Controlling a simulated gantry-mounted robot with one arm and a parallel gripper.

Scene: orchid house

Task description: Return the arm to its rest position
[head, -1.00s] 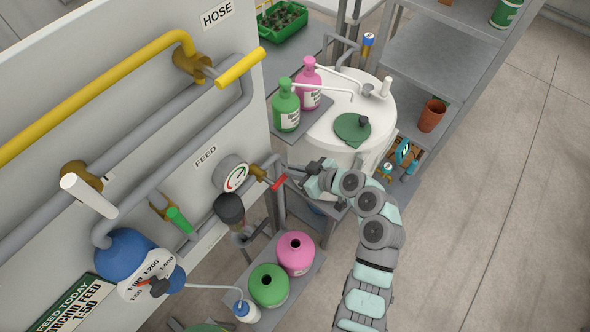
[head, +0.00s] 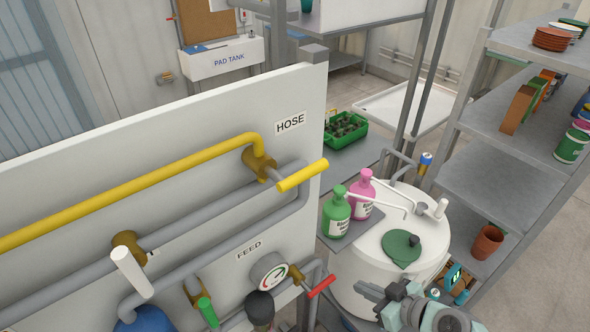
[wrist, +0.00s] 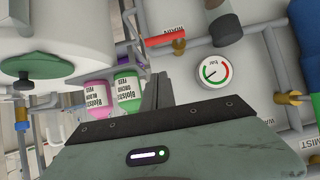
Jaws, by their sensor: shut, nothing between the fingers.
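My gripper (head: 368,291) is at the lower right of the head view, in front of the white tank and to the right of the red lever. Most of my arm is below the picture's edge. In the wrist view my gripper's dark fingers (wrist: 157,92) are together and hold nothing. They stand in front of the panel, between the green bottle and the pressure gauge. I cannot tell the exact gap to the panel.
The red lever (head: 321,286) and gauge (head: 270,272) are on the panel (head: 205,225). The green bottle (head: 336,215) and pink bottle (head: 362,195) stand beside the white tank (head: 375,245). A shelf rack (head: 490,190) with a terracotta pot (head: 487,242) is at right.

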